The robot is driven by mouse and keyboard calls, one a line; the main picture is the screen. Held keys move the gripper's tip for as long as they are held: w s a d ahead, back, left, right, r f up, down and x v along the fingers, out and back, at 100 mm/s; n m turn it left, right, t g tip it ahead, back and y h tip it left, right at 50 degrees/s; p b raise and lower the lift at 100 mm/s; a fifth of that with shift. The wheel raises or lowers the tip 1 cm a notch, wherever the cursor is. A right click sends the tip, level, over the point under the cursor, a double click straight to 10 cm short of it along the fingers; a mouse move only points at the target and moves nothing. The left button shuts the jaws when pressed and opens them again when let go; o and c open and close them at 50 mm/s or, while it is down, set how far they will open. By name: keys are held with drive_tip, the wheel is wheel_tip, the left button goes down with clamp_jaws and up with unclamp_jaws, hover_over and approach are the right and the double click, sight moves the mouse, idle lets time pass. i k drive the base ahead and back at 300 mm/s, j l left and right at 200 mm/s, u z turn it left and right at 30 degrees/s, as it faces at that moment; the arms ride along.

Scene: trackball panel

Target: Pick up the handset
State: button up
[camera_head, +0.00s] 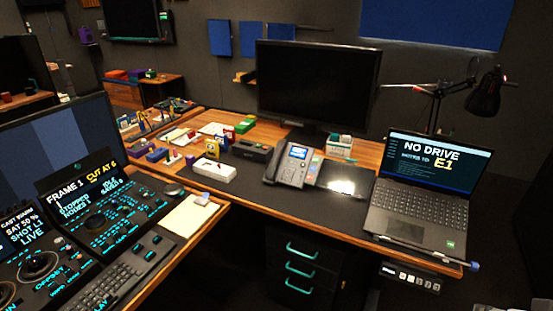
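A grey desk phone (294,170) with a small lit blue screen stands on the dark mat of the desk (252,198), left of the laptop. Its handset (275,162) appears as a dark bar along the phone's left side, resting in place. The picture is too small to show the cord clearly. My gripper is not in view.
An open laptop (407,198) sits at the desk's right end. A large dark monitor (316,84) stands behind the phone. A white box (214,170) lies to its left, near small coloured items. A lamp (484,95) overhangs the right. The mat in front is clear.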

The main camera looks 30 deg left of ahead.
sight(271, 174)
drive_tip(key=j+u, duration=0.1)
drive_tip(key=j, duration=1.95)
